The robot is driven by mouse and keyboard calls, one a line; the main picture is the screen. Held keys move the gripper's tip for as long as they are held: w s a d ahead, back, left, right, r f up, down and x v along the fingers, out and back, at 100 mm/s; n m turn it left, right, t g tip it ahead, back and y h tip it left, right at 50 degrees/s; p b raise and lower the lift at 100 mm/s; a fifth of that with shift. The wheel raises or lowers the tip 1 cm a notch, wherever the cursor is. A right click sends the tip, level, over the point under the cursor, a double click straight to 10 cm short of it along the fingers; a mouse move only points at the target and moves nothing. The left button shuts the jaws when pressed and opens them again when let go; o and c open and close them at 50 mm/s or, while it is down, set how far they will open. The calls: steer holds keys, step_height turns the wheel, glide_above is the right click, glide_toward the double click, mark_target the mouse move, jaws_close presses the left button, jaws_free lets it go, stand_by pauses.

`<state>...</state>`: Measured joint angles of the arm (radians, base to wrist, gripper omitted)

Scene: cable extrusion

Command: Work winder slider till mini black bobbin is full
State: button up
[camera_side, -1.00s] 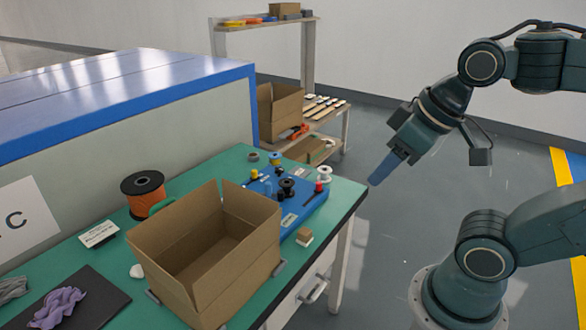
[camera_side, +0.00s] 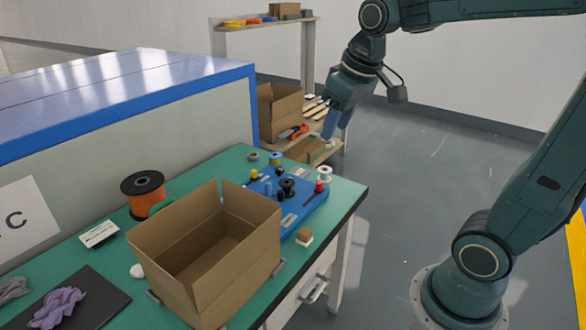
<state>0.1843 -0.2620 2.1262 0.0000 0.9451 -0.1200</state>
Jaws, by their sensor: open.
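The blue winder base (camera_side: 303,208) lies on the green bench, partly hidden by the open cardboard box in front of it. A small black bobbin (camera_side: 286,187) stands upright near the middle of the base. A red knob (camera_side: 319,186) is at its right side, beside a dark slot that may be the slider's track. A yellow knob (camera_side: 254,174) is at its far left. My gripper (camera_side: 328,134) is open and empty. It hangs above and behind the winder, in front of the back shelf, apart from everything on the bench.
A cardboard box (camera_side: 264,243) stands open on the bench, left of the winder. An orange cable spool (camera_side: 145,195) is behind it. A white spool (camera_side: 324,175) and a small brown block (camera_side: 304,235) are near the right edge. A shelf (camera_side: 322,152) with another box stands behind.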

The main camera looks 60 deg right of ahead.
steer(key=w+d+f+g, duration=0.1)
steer(key=w+d+f, duration=0.1)
steer(key=w+d, duration=0.4)
steer(key=m+g, duration=0.1)
steer(key=g, duration=0.2)
glide_above(319, 182)
step_height(319, 182, down, 18)
steer(key=shift+r+y, duration=0.1)
steer(key=shift+y, duration=0.2)
step_height(319, 182, down, 14)
steer(key=shift+r, duration=0.15)
jaws_close()
